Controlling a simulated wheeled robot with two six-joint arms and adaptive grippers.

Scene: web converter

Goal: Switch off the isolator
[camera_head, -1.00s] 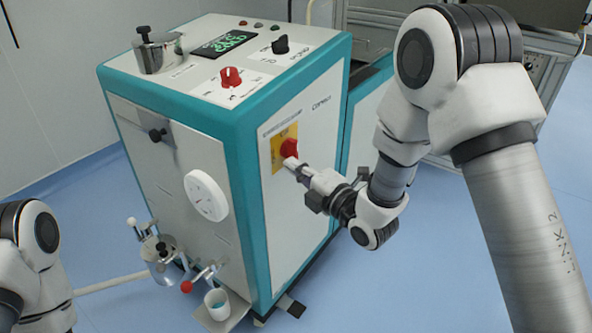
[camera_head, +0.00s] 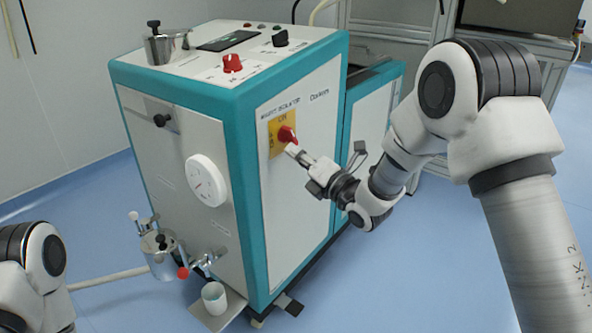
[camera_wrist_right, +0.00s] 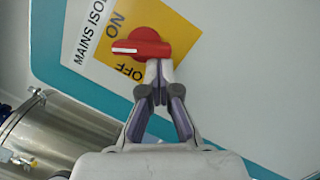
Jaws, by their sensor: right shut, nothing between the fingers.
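The mains isolator is a red rotary knob (camera_head: 287,134) on a yellow plate (camera_head: 275,143) on the machine's right-hand side panel. In the right wrist view the knob (camera_wrist_right: 142,45) lies across the plate (camera_wrist_right: 112,55), its white-marked end pointing left, between the printed ON and OFF. My right gripper (camera_head: 292,149) is shut and empty. Its closed fingertips (camera_wrist_right: 158,66) are at the knob's lower edge near the unmarked end; whether they touch cannot be told. My left gripper is out of view; only part of that arm shows at lower left.
The white and teal machine (camera_head: 245,120) carries a dark display (camera_head: 227,41), a red knob (camera_head: 233,63) and a black knob (camera_head: 280,38) on top. A metal vessel (camera_head: 160,255) and white cup (camera_head: 214,298) are at its front. Blue floor lies clear at right.

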